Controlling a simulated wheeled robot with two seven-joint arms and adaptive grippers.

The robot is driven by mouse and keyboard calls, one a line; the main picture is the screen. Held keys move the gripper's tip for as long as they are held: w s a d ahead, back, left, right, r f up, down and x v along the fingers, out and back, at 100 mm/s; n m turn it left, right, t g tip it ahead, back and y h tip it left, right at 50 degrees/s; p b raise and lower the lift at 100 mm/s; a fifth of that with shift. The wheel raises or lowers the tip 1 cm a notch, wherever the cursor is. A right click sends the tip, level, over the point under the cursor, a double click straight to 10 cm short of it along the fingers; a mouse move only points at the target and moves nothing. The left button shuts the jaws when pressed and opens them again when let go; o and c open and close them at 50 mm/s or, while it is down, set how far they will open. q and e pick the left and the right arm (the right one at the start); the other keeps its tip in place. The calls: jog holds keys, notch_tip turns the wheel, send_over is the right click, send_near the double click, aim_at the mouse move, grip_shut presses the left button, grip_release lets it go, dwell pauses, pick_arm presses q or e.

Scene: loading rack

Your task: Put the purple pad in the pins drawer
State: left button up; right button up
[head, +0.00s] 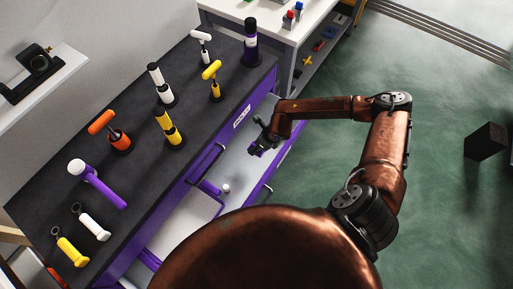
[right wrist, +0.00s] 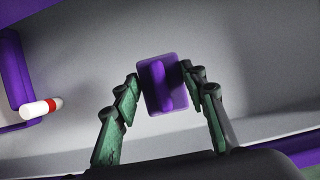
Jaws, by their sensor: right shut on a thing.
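The purple pad (right wrist: 160,98) is a small rounded block with a raised ridge. A label (head: 241,117) on the purple cabinet front is too small to read. My left gripper is not in view.
A white piece with a red band (right wrist: 40,108) lies in the drawer. The dark worktop (head: 133,178) holds several tools, including an orange-handled one (head: 102,122) and a purple-handled mallet (head: 103,187).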

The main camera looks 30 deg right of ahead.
jog(key=shift+w+d+f+b, duration=0.2)
jog(key=shift+w+d+f, duration=0.2)
jog(key=shift+f, duration=0.25)
jog(key=shift+w+d+f+b, duration=0.15)
jog(key=shift+w+d+f, duration=0.2)
jog(key=shift+f, duration=0.25)
notch_tip(320, 180, down, 3)
jog(key=shift+d+f+b, duration=0.1)
jog(key=shift+f+b, duration=0.1)
jog(key=shift+b, duration=0.3)
jog(key=o, duration=1.2)
jog(key=shift+c, duration=0.2)
jog(key=p+v, duration=0.3)
jog(key=v, duration=0.9)
